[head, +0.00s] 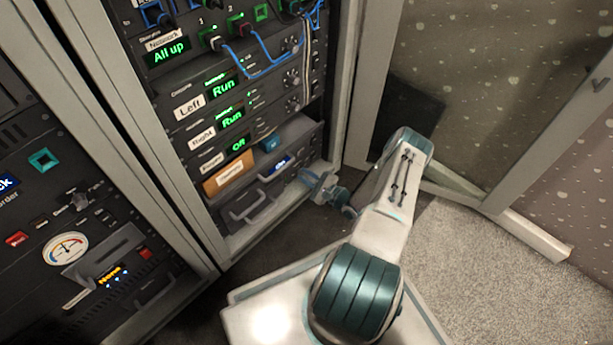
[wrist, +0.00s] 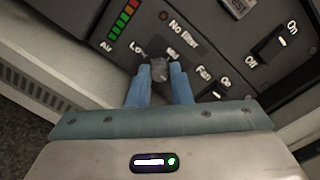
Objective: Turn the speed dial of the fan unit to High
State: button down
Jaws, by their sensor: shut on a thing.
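The fan unit's dark front panel (wrist: 205,55) fills the upper part of the wrist view. It carries a small grey speed dial (wrist: 159,71) with a "Low" label (wrist: 138,48) at its upper left and a partly covered label, perhaps "Med", just above it. My gripper (wrist: 160,76) has its two blue fingers closed on either side of the dial. The dial's pointer and any "High" label cannot be made out. In the head view my gripper (head: 316,184) is low at the right side of the rack, and the dial is hidden there.
A switch (wrist: 273,48) marked On and Off is at the right, and a coloured bar (wrist: 122,20) marked "Air" at the upper left. A grey post (head: 362,80) stands right of the rack.

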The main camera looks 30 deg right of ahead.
jog(key=shift+w+d, duration=0.15)
jog(key=c, duration=1.3)
grip_release()
jog(key=p+v, duration=0.3)
jog(key=v, duration=1.1)
jog(key=shift+p, duration=0.35)
